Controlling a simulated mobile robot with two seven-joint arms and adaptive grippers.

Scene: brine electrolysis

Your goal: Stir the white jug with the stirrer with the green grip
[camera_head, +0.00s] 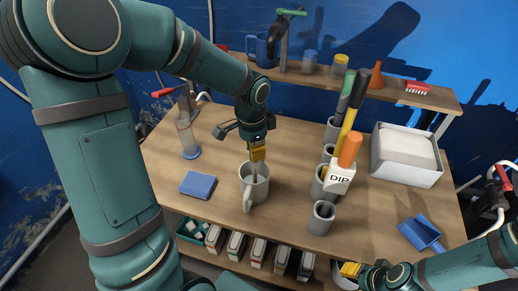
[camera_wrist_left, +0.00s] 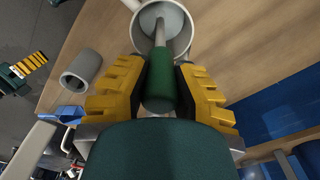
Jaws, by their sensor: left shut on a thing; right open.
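The white jug (camera_head: 246,197) stands on the wooden table, its handle toward the front. My left gripper (camera_head: 257,152) is right above it, pointing down. In the left wrist view its yellow fingers (camera_wrist_left: 160,85) are shut on the green grip (camera_wrist_left: 160,72) of the stirrer. The stirrer's pale shaft (camera_wrist_left: 160,32) reaches down inside the jug's rim (camera_wrist_left: 143,24). The stirrer's lower end is hard to make out. My right gripper (camera_head: 352,269) is open and empty at the table's front right edge.
Grey holders (camera_head: 321,217) stand right of the jug, some with tall coloured handles and a "DIP" tag (camera_head: 339,180). A blue block (camera_head: 198,185) and a clear bottle (camera_head: 187,138) are left. A white bin (camera_head: 405,174) and blue scoop (camera_head: 420,233) are right. A shelf (camera_head: 390,92) runs behind.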

